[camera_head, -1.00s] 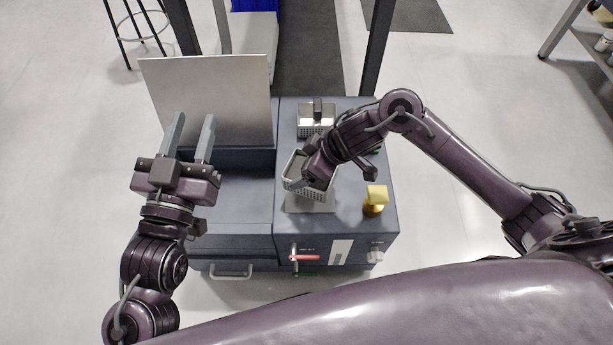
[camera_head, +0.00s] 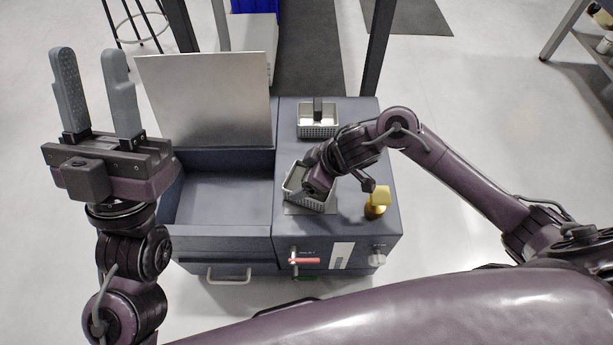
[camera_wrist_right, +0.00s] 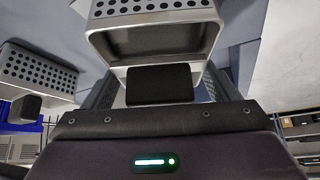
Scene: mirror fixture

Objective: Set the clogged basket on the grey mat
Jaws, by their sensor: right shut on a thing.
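A light grey perforated basket (camera_head: 294,190) is at the front of the dark blue cabinet top. My right gripper (camera_head: 316,186) is over it and hides part of it. In the right wrist view that basket (camera_wrist_right: 155,14) hangs from its black handle (camera_wrist_right: 158,86), which is between the fingers. The grey mat (camera_head: 296,210) shows as a strip under the basket's near side; whether they touch I cannot tell. A second basket (camera_head: 318,131) with a black handle stands behind, also in the right wrist view (camera_wrist_right: 38,70). My left gripper (camera_head: 96,92) is open and empty.
An upright metal panel (camera_head: 205,98) rises behind an empty recessed bay (camera_head: 225,197) on the left. A red lever (camera_head: 304,261) is on the front face. Dark posts stand behind the cabinet.

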